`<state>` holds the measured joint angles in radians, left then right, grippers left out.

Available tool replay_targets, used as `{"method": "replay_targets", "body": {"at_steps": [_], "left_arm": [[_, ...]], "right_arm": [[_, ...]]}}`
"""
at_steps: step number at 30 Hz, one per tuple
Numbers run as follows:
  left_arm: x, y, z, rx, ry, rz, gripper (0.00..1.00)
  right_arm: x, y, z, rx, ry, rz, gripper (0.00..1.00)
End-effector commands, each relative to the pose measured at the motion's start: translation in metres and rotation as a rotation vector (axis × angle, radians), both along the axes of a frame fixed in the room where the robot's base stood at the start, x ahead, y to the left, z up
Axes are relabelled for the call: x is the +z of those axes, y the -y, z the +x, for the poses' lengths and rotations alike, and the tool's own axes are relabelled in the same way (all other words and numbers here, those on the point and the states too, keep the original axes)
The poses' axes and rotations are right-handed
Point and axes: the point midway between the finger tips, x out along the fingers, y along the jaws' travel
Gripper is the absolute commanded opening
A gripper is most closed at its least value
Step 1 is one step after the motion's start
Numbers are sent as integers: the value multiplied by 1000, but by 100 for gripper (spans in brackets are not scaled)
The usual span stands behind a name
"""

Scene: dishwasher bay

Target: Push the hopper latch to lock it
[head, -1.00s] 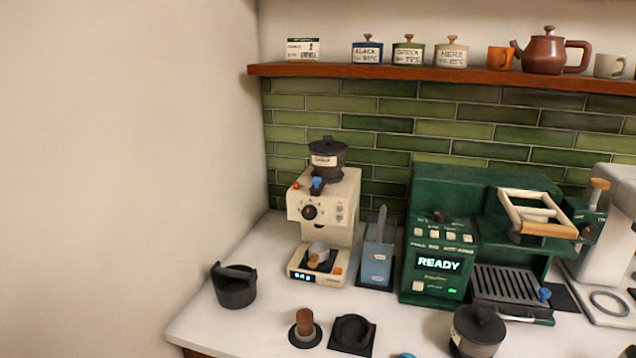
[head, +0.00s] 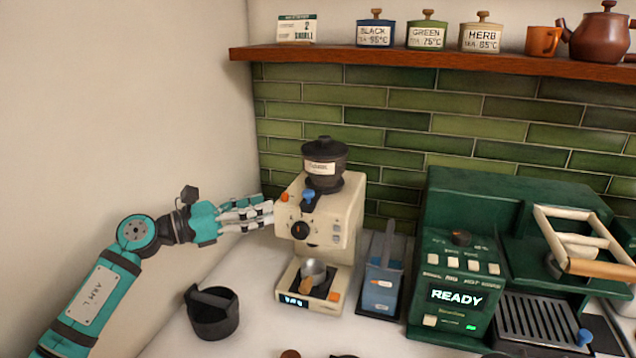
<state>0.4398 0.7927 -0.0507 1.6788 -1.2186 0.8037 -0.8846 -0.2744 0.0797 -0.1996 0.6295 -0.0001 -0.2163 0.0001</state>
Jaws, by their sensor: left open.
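The cream grinder (head: 328,232) stands at the back left of the counter. A dark lidded hopper (head: 324,165) sits upright on top of it. A small blue lever (head: 308,195) shows at the hopper's base, at the front; I take it for the hopper latch. An orange button (head: 284,197) is to its left. My left gripper (head: 268,214) is open, with its fingers pointing right, at the grinder's upper left edge. It is left of the blue lever and slightly lower. I cannot tell whether it touches the grinder. My right gripper is not in view.
A metal cup (head: 314,272) sits on the grinder's base. A dark knock bin (head: 212,312) stands below my left arm. A blue container (head: 383,272) and the green machine (head: 455,275) stand to the right. A shelf (head: 440,63) with canisters runs above.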

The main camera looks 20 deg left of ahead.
Motion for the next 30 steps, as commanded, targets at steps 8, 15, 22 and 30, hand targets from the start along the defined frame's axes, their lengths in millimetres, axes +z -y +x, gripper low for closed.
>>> {"method": "replay_targets", "body": {"at_steps": [8, 15, 22, 30], "left_arm": [[4, 20, 19, -8, 1, 20, 47], [4, 56, 53, -7, 1, 17, 47], [1, 79, 75, -6, 0, 19, 47], [-2, 87, 82, -6, 0, 22, 47]], "right_arm": [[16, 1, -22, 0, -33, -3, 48], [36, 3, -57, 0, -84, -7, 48], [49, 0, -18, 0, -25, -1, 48], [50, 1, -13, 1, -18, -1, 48]]}}
